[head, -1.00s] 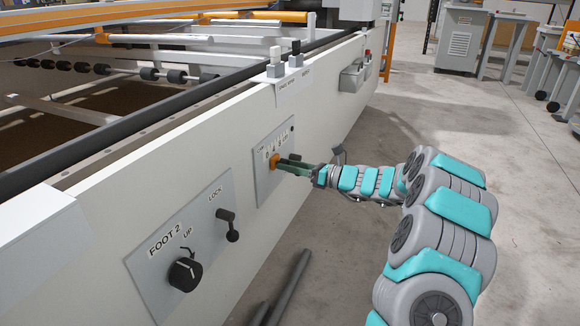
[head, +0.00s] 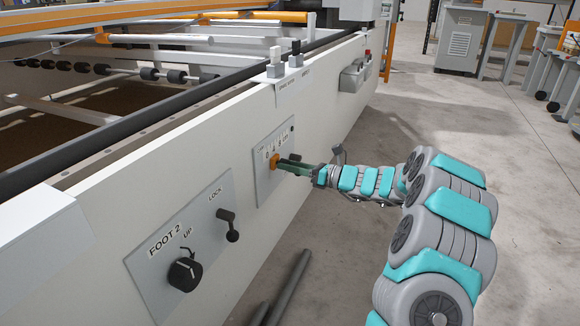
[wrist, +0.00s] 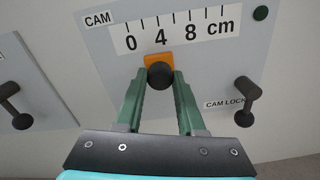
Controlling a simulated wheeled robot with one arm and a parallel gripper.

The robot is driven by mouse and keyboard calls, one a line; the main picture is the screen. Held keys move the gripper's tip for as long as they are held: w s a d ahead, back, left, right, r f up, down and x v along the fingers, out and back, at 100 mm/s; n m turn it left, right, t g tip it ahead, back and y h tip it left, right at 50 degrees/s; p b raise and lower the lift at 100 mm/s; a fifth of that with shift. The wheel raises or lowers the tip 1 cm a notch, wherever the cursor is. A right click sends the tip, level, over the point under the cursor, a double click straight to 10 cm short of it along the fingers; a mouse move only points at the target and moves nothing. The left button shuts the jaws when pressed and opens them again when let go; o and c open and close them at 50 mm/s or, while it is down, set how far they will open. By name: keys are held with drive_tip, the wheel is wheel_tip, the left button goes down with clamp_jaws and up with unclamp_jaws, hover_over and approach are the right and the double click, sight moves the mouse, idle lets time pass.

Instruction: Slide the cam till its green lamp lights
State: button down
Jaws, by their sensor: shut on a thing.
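The cam is an orange slider with a dark round knob (wrist: 160,75) on a grey panel (wrist: 90,45) marked CAM. In the wrist view it stands just under the 4 of the 0 4 8 cm scale (wrist: 175,35). My gripper (wrist: 160,84) is shut on the knob, one green finger on each side. The lamp (wrist: 261,13) at the panel's top right is dark green and looks unlit. In the head view the orange slider (head: 274,161) shows at my gripper's tips (head: 280,165).
A CAM LOCK lever (wrist: 243,100) hangs right of the slider. The FOOT 2 panel (head: 150,275) carries a knob (head: 185,275) and a LOCK lever (head: 230,225). Two switches (head: 284,62) sit on the rail above. Open floor lies right of the frame.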

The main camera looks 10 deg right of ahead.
idle(0.5)
drive_tip(key=shift+w+d+r+p, duration=0.15)
drive_tip(key=shift+w+r+p, duration=0.15)
drive_tip(key=shift+p, duration=0.6)
drive_tip(key=shift+w+d+f+p, duration=0.2)
drive_tip(key=shift+f+p, duration=0.15)
drive_tip(key=shift+p, duration=0.05)
drive_tip(key=c, duration=0.5)
unclamp_jaws()
drive_tip(key=v, duration=0.8)
